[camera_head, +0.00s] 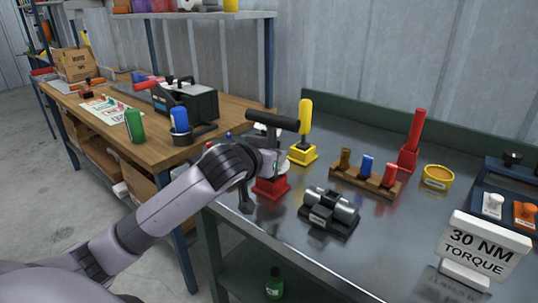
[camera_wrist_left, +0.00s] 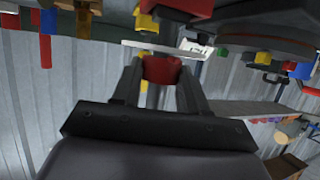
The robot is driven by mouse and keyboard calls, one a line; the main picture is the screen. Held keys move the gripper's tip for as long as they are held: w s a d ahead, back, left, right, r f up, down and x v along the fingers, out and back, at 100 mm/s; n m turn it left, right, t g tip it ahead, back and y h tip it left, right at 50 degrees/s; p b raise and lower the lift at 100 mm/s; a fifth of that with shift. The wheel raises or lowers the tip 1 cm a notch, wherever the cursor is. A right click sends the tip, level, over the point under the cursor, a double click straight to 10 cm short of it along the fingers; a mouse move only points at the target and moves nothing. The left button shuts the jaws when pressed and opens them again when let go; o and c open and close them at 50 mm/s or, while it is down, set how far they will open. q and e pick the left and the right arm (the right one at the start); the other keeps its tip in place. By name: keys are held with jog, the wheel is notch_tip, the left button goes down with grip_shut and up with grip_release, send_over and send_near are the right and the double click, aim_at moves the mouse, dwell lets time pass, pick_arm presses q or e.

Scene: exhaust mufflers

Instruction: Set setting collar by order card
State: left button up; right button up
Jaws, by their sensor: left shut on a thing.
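The white order card (camera_head: 478,250) stands at the front right of the grey metal table and reads "30 NM TORQUE". My left gripper (camera_head: 274,165) is at a tool with a black T-shaped handle (camera_head: 272,122) and a red base (camera_head: 271,187), near the table's left edge. In the left wrist view the fingers are shut on a red part (camera_wrist_left: 162,70); the hand hides much of the tool in the head view. I cannot tell which piece is the setting collar. My right gripper is not in view.
A yellow-handled tool (camera_head: 305,120) stands just behind. A cradle with metal cylinders (camera_head: 330,212) lies to the right of the red base. A wooden rack (camera_head: 362,183) with coloured pegs, a tall red tool (camera_head: 412,140) and a yellow dish (camera_head: 437,177) stand farther right.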

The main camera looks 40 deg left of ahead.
pick_arm(q)
jog(key=shift+f, duration=0.1)
jog(key=o, duration=1.1)
jog(key=shift+a, duration=0.1)
jog(key=shift+v, duration=3.6)
